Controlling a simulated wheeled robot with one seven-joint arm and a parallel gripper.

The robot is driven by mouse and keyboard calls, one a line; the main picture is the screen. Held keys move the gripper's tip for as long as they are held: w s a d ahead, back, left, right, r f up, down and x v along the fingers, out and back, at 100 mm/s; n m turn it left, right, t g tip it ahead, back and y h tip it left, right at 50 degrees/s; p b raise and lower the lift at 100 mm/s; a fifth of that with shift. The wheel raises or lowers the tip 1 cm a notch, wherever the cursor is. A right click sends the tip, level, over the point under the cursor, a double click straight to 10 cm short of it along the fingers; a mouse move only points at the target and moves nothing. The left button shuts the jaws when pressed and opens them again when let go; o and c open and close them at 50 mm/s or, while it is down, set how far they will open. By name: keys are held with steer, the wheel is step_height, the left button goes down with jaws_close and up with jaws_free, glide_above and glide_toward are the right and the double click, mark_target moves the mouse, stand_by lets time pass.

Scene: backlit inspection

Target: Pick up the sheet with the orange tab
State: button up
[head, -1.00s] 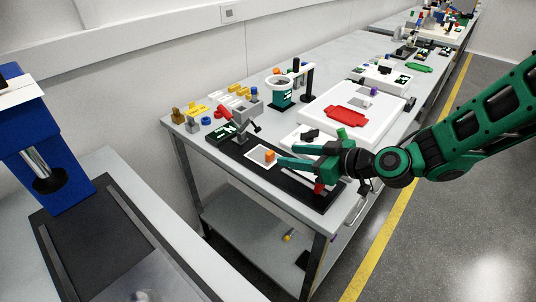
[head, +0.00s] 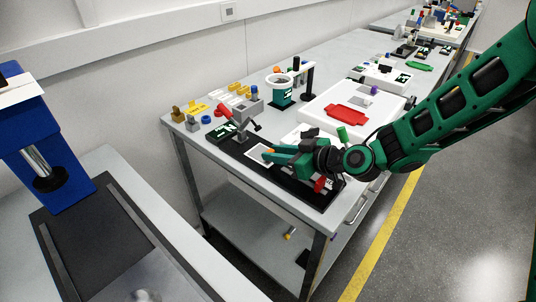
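The white sheet (head: 257,154) lies on the black strip along the front of the table. Its orange tab (head: 269,150) shows only as a small patch beside my fingertips. My gripper (head: 268,155) is low over the sheet, with its fingers at the tab. The gripper covers the right part of the sheet. The fingers are too small and overlapped to tell whether they grip the tab or stand open around it.
A grey block fixture (head: 248,106) and a dark green-and-white card (head: 222,131) are left of the sheet. The table's front edge is close.

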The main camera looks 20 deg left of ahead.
jaws_close()
steer(key=shift+r, duration=0.2)
